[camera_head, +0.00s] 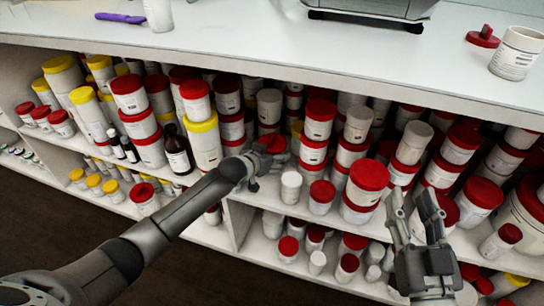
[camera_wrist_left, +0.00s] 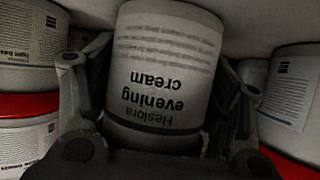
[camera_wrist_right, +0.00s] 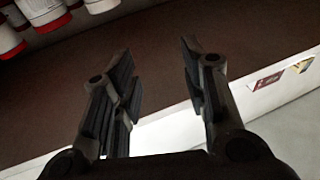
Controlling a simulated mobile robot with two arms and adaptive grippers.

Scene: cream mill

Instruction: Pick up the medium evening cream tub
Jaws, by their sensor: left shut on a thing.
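A white tub labelled "Heslora evening cream" (camera_wrist_left: 165,65) fills the middle of the left wrist view, its label upside down. My left gripper (camera_wrist_left: 165,85) is shut on this tub, with one finger on each side. In the head view my left gripper (camera_head: 254,170) reaches in at the front of the shelf, beside a red lid (camera_head: 272,143). I cannot tell whether that lid belongs to the held tub. My right gripper (camera_head: 413,205) is open and empty in front of the right shelves; its parted fingers also show in the right wrist view (camera_wrist_right: 160,70).
Shelves hold many red- and yellow-lidded tubs (camera_head: 368,175) packed close on both sides. A white countertop (camera_head: 240,40) runs above them. A brown bottle (camera_head: 177,150) stands left of my left gripper. The dark floor (camera_head: 50,225) in front is clear.

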